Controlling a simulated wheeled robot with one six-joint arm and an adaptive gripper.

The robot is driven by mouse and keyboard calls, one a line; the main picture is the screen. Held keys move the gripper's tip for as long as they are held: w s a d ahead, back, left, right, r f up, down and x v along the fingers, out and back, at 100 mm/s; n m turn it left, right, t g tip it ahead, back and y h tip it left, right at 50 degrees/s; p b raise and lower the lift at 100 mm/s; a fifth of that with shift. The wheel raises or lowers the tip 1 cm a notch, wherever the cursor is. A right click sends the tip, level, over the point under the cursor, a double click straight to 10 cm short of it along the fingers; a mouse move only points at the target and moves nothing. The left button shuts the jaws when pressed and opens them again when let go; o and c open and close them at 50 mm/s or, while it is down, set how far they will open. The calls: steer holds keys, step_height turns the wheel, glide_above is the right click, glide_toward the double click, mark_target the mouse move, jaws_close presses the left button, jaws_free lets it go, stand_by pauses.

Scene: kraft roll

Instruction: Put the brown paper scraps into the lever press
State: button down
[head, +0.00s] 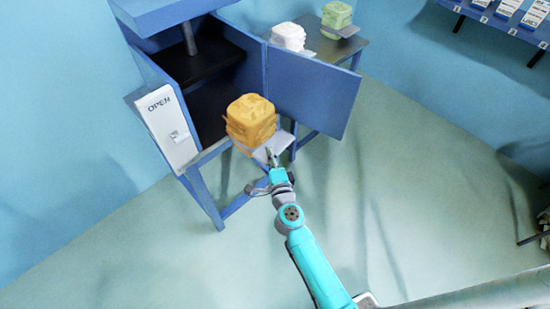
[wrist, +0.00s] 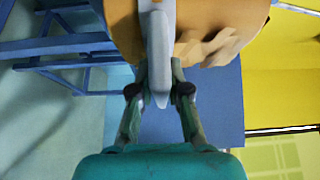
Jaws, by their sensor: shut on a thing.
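The brown paper scraps (head: 252,122) form a chunky orange-tan bundle on a light grey tray (head: 279,145). My gripper (head: 271,158) is shut on the tray's handle. In the wrist view my gripper (wrist: 160,88) grips the grey handle (wrist: 158,50), with the scraps (wrist: 215,30) beyond it. The lever press (head: 158,72) is a blue cabinet with a dark, open chamber and a plate on a post inside. Its blue door (head: 312,92) stands swung open to the right. The bundle is in front of the chamber opening, overlapping its lower right edge in the head view.
A white panel marked OPEN (head: 167,127) is on the press's left front. Behind the door, a table (head: 345,55) holds a white bundle (head: 288,36) and a green bundle (head: 337,15) on trays. A wall rack (head: 500,22) is at upper right.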

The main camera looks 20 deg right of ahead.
mark_target(255, 143)
steer(key=shift+w+a+f, duration=0.1)
steer(key=shift+w+a, duration=0.3)
steer(key=shift+w, duration=0.8)
steer(key=shift+w+a+f, duration=0.1)
steer(key=shift+w+a, duration=0.3)
steer(key=shift+w, duration=0.8)
steer(key=shift+w+a+f, duration=0.1)
steer(key=shift+w+a, duration=0.3)
steer(key=shift+w, duration=0.8)
steer(key=shift+w+a+f, duration=0.1)
steer(key=shift+w+a, duration=0.85)
steer(key=shift+w, duration=2)
steer(key=shift+w+a+f, duration=0.1)
steer(key=shift+w+a, duration=0.85)
steer(key=shift+w, duration=2.05)
steer(key=shift+w+a+f, duration=0.1)
steer(key=shift+w+a, duration=0.85)
steer(key=shift+w, duration=2)
steer(key=shift+w+a+r, duration=0.15)
steer(key=shift+w+r, duration=0.2)
steer(key=shift+r, duration=0.3)
steer(key=shift+a, duration=0.1)
steer(key=shift+s+a+f, duration=0.1)
steer(key=shift+a+f, duration=0.15)
steer(key=shift+f, duration=0.15)
steer(key=shift+d+f, duration=0.15)
steer(key=shift+d, duration=0.15)
